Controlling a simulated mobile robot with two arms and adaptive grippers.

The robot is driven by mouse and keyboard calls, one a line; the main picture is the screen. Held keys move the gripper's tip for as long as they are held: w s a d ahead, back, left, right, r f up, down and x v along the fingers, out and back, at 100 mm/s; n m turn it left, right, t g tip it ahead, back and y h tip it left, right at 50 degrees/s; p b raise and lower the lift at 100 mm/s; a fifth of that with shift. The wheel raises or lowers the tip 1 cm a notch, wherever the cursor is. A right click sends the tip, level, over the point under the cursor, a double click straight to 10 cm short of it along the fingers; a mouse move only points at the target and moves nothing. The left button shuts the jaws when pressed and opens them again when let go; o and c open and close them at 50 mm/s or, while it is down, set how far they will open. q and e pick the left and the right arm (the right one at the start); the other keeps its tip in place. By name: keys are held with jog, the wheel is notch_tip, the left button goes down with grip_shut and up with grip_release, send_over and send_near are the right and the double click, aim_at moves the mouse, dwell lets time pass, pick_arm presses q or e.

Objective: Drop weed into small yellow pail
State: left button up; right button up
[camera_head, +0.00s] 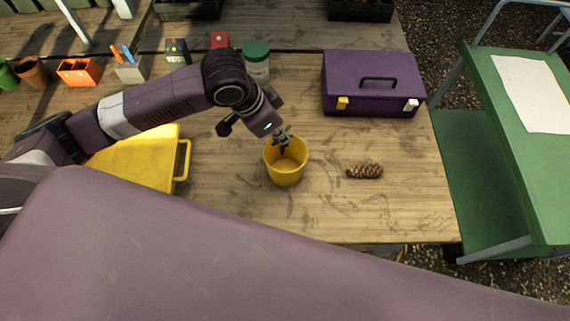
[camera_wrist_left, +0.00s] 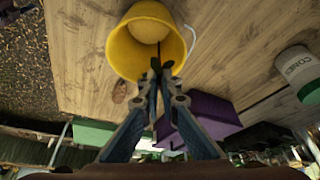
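The small yellow pail (camera_head: 285,174) stands upright on the wooden table, and its open mouth also shows in the left wrist view (camera_wrist_left: 124,55). My left gripper (camera_head: 282,144) points down at the pail, with its fingertips over or just inside the far part of the mouth. In the left wrist view the dark fingertips (camera_wrist_left: 160,68) are close together in front of the pail opening. I cannot make out a weed between them or in the pail. My right gripper is not in view.
A pinecone (camera_head: 364,171) lies right of the pail. A purple toolbox (camera_head: 372,82) stands behind it, and a white jar with a green lid (camera_head: 257,68) is at the back. A yellow tray (camera_head: 140,158) is on the left. A green cart (camera_head: 500,150) stands beyond the table's right edge.

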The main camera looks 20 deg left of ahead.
pick_arm(q)
jog(key=o, duration=0.5)
jog(key=shift+r, duration=0.15)
jog(key=v, duration=1.1)
jog(key=shift+s+a+r, duration=0.1)
jog(key=shift+r, duration=0.25)
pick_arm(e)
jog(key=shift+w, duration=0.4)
